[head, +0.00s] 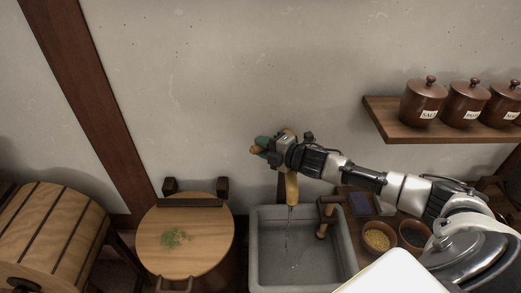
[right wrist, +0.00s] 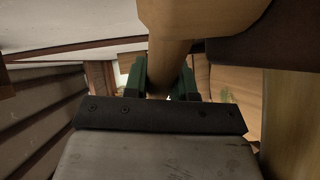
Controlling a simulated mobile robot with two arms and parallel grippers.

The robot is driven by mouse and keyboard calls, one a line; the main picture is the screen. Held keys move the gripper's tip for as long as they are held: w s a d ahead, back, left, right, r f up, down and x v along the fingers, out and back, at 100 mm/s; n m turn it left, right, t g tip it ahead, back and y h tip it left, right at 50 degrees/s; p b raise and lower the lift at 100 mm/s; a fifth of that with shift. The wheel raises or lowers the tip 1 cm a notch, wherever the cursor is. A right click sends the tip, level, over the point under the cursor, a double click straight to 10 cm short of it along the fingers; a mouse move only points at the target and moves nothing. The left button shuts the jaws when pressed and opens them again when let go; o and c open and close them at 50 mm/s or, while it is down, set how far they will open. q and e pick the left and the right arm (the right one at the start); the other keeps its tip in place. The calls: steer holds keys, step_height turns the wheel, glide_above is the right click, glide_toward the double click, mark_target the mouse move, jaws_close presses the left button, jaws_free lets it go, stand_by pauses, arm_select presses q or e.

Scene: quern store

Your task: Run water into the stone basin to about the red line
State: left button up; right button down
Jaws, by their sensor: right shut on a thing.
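The grey stone basin (head: 254,265) stands low in the middle of the head view. A thin stream of water (head: 289,232) falls into it from a wooden spout (head: 292,190). The red line does not show, and I cannot tell the water level. My right gripper (head: 262,146) is above and left of the spout, with its green fingers shut on a wooden tap handle (head: 255,150). In the right wrist view the gripper (right wrist: 162,82) has its fingers on both sides of the round wooden handle (right wrist: 168,62). My left gripper is out of view.
A round wooden lid (head: 205,225) with green bits on it is left of the basin, beyond it a slatted drum (head: 50,235). Bowls (head: 378,238) stand right of the basin, near my right arm. A shelf (head: 400,130) with lidded jars (head: 422,102) is on the wall.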

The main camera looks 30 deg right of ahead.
steer(key=c, duration=0.9)
jaws_free()
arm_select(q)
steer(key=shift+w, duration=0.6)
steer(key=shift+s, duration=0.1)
arm_select(e)
steer(key=shift+s, duration=0.1)
steer(key=shift+s+d+f, duration=0.1)
steer(key=shift+s+d, duration=0.05)
steer(key=shift+s, duration=0.05)
steer(key=b+v, duration=0.3)
steer(key=v, duration=0.4)
steer(key=shift+s, duration=0.35)
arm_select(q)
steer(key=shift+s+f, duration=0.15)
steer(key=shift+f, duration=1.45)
arm_select(e)
steer(key=shift+v, duration=1.3)
steer(key=shift+w, duration=0.1)
steer(key=shift+c, duration=0.2)
